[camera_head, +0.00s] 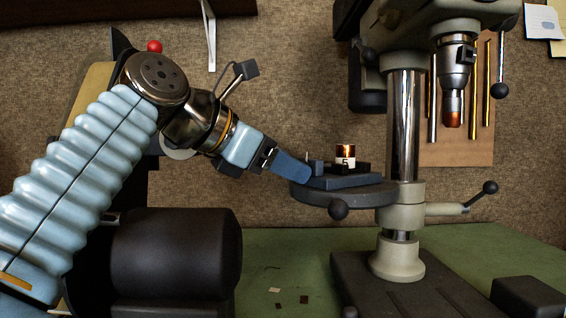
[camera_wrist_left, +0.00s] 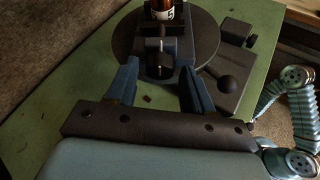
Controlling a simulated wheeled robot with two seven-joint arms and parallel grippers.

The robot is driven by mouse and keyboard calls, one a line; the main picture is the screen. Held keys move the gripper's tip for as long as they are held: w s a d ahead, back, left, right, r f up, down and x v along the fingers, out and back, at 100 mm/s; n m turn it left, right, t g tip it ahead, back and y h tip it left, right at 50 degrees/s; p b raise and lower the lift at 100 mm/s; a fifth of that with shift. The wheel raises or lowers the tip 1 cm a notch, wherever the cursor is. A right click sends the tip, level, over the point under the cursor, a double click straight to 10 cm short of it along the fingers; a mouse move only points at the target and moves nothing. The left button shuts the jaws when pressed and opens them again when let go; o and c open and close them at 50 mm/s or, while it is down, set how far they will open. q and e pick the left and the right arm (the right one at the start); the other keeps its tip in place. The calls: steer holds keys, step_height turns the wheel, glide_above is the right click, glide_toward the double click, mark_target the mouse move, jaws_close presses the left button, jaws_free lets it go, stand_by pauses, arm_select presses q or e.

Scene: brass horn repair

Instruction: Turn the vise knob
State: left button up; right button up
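The small vise (camera_head: 345,182) sits on the round drill press table and holds an amber, white-labelled cylinder (camera_head: 345,155) between its jaws. In the left wrist view the vise knob (camera_wrist_left: 160,58) is a dark piece at the vise's near end. My left gripper (camera_head: 307,172) comes in from the left, at the vise's knob end. In the left wrist view the left gripper (camera_wrist_left: 159,74) is open, with one blue finger on each side of the knob end. I see a gap between fingers and knob; contact is not clear. My right gripper is not in view.
The drill press column (camera_head: 403,125) and chuck (camera_head: 453,80) stand right of the vise. A black cylindrical body (camera_head: 175,252) stands below my left arm. Small scraps (camera_head: 275,290) lie on the green bench.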

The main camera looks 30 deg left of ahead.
arm_select(q)
steer(key=shift+o, duration=0.5)
steer(key=v, duration=1.4)
steer(key=shift+f, duration=0.1)
